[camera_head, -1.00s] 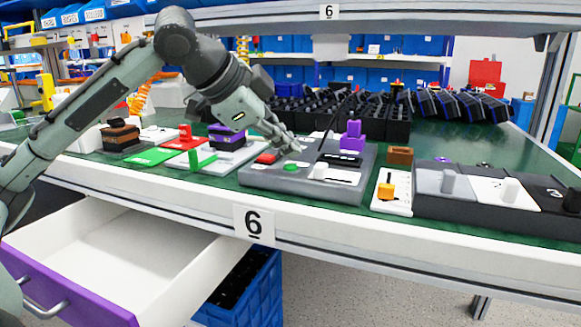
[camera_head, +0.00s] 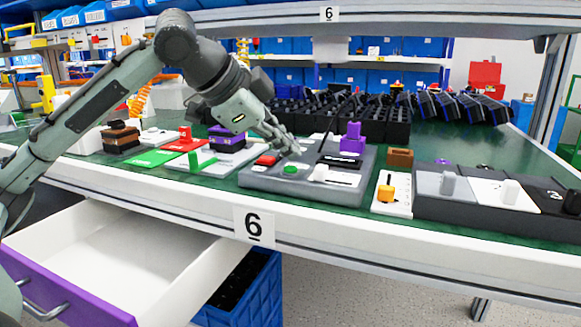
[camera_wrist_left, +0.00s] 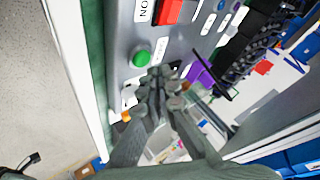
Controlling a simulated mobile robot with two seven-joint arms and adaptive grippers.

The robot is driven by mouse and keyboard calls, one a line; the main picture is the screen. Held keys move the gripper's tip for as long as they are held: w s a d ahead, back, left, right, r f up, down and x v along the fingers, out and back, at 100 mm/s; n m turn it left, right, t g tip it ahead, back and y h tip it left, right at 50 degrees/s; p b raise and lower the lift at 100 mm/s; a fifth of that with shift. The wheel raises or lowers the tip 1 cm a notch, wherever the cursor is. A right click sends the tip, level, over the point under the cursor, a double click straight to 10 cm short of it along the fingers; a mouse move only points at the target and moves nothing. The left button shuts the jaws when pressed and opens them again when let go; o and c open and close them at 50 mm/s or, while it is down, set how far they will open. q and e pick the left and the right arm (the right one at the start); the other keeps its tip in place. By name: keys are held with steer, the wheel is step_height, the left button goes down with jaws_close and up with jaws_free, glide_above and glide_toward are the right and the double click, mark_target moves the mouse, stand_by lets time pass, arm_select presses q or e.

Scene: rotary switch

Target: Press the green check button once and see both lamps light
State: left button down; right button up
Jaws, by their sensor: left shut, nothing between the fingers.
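The green check button (camera_head: 290,169) sits near the front of a grey panel (camera_head: 262,180). It also shows clear of my fingers in the left wrist view (camera_wrist_left: 141,57). My left gripper (camera_head: 293,151) is shut and empty, its fingers pointing down over the panel just behind the green button. In the left wrist view my fingertips (camera_wrist_left: 160,80) lie beside the button, with a visible gap in the picture. My right gripper is out of view.
A purple part (camera_head: 352,138) stands at the panel's back right. Switch boxes (camera_head: 460,190) are farther right. An open drawer (camera_head: 110,255) is below the table.

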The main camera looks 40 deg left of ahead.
mark_target(287, 168)
arm_select(q)
steer(key=shift+f, duration=0.1)
steer(key=shift+f, duration=0.3)
steer(key=shift+f+b, duration=0.4)
steer(key=shift+f, duration=0.1)
stand_by(0.7)
stand_by(0.3)
steer(key=shift+r+p, duration=0.9)
steer(key=shift+p, duration=0.15)
step_height(287, 168, up, 5)
steer(key=p, duration=0.5)
steer(key=shift+r+p, duration=0.1)
steer(key=shift+p, duration=0.25)
